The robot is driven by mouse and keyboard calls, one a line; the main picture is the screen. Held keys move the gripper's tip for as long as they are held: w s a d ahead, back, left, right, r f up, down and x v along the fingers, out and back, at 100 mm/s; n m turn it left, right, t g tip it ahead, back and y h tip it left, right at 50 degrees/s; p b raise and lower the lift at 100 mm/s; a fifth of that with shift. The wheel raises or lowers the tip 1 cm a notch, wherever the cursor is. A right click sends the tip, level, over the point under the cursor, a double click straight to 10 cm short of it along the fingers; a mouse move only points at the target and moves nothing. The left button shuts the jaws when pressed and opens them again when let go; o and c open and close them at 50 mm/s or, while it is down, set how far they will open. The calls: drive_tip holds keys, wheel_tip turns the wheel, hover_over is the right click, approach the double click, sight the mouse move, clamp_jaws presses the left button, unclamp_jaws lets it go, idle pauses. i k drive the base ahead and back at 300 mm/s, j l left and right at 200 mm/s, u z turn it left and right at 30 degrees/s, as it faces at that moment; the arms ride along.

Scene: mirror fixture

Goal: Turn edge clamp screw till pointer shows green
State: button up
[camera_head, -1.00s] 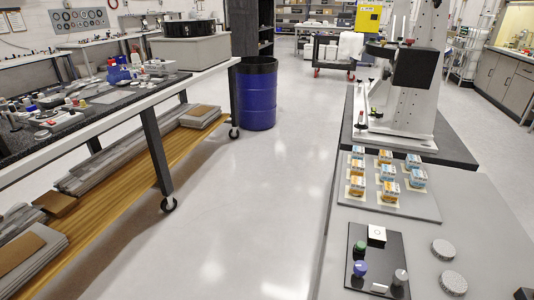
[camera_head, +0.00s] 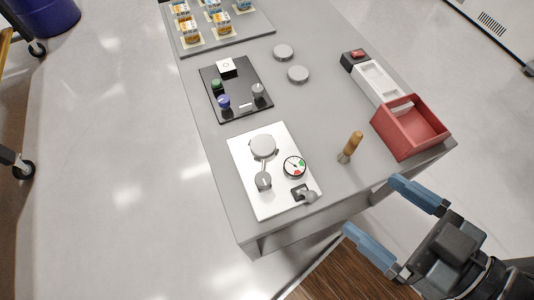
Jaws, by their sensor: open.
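The fixture is a white plate (camera_head: 258,204) near the front of the grey bench. It carries a round grey disc (camera_head: 263,146), a grey knob on a lever (camera_head: 263,181), and a round dial (camera_head: 294,167) with green and red areas. The pointer is too small to read with certainty. A dark block with a grey knobbed screw (camera_head: 309,196) sits at the plate's lower right edge; I cannot tell for sure which knob is the edge clamp screw. My gripper (camera_head: 370,204) has its two blue fingers wide apart, empty, right of the plate and clear of it.
A black panel with knobs (camera_head: 236,88), two grey discs (camera_head: 298,74), and a tray of small boxes (camera_head: 250,26) lie farther back. The bench's front edge is near my gripper.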

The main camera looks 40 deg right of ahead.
sight(263, 179)
drive_tip(key=u, duration=0.2)
drive_tip(key=k+j+u, duration=0.1)
drive_tip(key=k, duration=0.3)
drive_tip(key=k+j+u, duration=0.1)
drive_tip(key=k, duration=0.25)
drive_tip(key=k+j+u, duration=0.15)
drive_tip(key=i+j, duration=0.15)
drive_tip(key=i+l, duration=0.05)
drive_tip(key=i, duration=0.05)
